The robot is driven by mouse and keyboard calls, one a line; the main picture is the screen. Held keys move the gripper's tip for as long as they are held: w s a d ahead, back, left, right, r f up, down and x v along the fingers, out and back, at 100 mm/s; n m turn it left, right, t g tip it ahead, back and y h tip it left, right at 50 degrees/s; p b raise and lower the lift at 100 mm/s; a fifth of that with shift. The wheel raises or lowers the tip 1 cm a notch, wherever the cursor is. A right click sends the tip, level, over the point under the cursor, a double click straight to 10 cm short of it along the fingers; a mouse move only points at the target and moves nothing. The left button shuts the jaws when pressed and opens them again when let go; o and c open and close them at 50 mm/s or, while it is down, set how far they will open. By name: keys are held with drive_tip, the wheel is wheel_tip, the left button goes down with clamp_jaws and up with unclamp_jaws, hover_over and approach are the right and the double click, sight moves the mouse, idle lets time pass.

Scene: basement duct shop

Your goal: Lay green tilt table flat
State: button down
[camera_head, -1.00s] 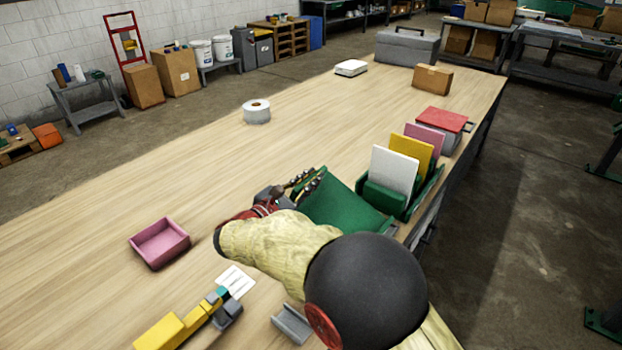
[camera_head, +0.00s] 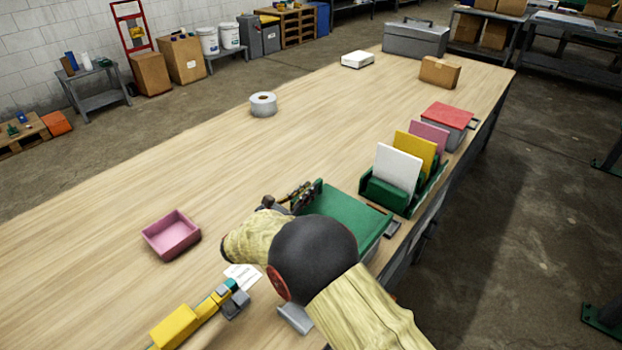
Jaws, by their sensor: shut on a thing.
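The green tilt table (camera_head: 350,220) sits near the bench's right edge, left of the card rack. Its top looks level or nearly level, with a raised green lip at its left end. My gripper (camera_head: 304,194) is at that left end, shut on the tilt table at its lip. My own arm covers the table's near side and much of the gripper, so the exact contact is hidden.
The green rack (camera_head: 385,193) holds white, yellow and pink panels close to the right. A pink tray (camera_head: 171,236), a yellow tool (camera_head: 190,322) and a paper label (camera_head: 243,275) lie left and in front. The bench's left middle is clear.

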drive_tip(key=shift+a+f, duration=0.1)
drive_tip(key=shift+f, duration=0.45)
drive_tip(key=c, duration=1.8)
unclamp_jaws()
drive_tip(key=shift+w+f, duration=0.1)
drive_tip(key=shift+c, duration=0.2)
drive_tip(key=v, duration=1.2)
drive_tip(key=shift+a, duration=0.1)
